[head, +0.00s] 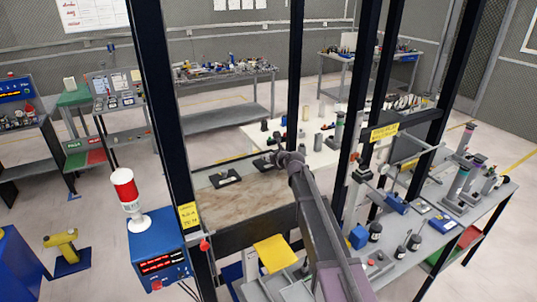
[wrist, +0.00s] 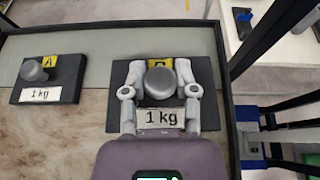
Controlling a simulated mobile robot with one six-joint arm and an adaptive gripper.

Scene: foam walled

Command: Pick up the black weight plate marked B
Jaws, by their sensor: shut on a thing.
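The black weight plate marked B (wrist: 210,97) is in the middle of the wrist view, with a grey round knob (wrist: 160,82), a white "1 kg" label and a yellow tag partly hidden behind the knob. My gripper (wrist: 160,84) is shut on this knob, one finger on each side. I cannot tell whether the plate is clear of the surface. In the head view my gripper (head: 277,158) is at the plate (head: 261,165), which it partly hides. The black plate marked A (wrist: 70,92), with its own knob and "1 kg" label, lies to the left, apart from my gripper.
The plates are over a marbled board (head: 230,205) with a grey-green strip at its back and a dark rim close by on the right. Dark upright posts (head: 294,80) stand around it. A cluttered grey bench (head: 480,205) is to the right.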

